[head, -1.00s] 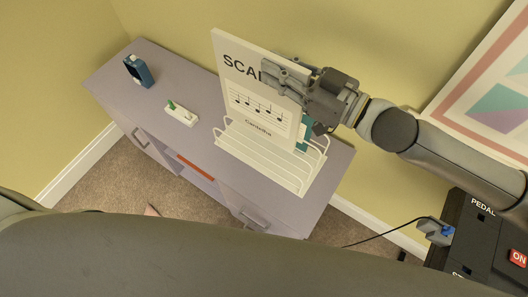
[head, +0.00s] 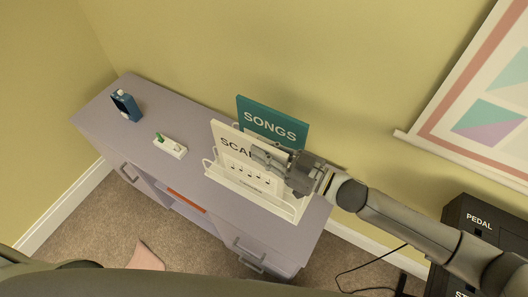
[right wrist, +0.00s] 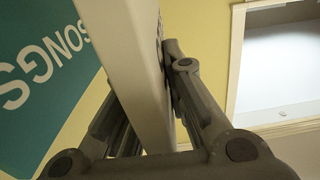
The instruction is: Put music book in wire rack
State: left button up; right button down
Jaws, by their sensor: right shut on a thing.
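The white music book (head: 228,160), lettered "SCA…" with printed notes, stands nearly upright, its lower part in the white wire rack (head: 297,211) on the cabinet. My right gripper (head: 266,157) is shut on its upper right side, with one finger across the front face. In the right wrist view the book (right wrist: 130,50) runs edge-on between the fingers (right wrist: 148,95). A teal "SONGS" book (head: 272,119) stands behind it and also shows in the right wrist view (right wrist: 38,65). Whether the white book's bottom edge touches the rack floor is hard to tell. My left gripper is not in view.
The lilac cabinet (head: 205,196) stands against a yellow wall. A blue bottle-like item (head: 127,107) and a small white tray with a green piece (head: 171,147) lie left of the rack. A black pedal box (head: 480,222) is at right.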

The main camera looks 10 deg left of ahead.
jog(key=shift+f, duration=0.15)
jog(key=shift+f, duration=0.15)
jog(key=c, duration=1.5)
grip_release()
jog(key=shift+f, duration=0.1)
jog(key=b+v, duration=0.1)
jog(key=v, duration=1.1)
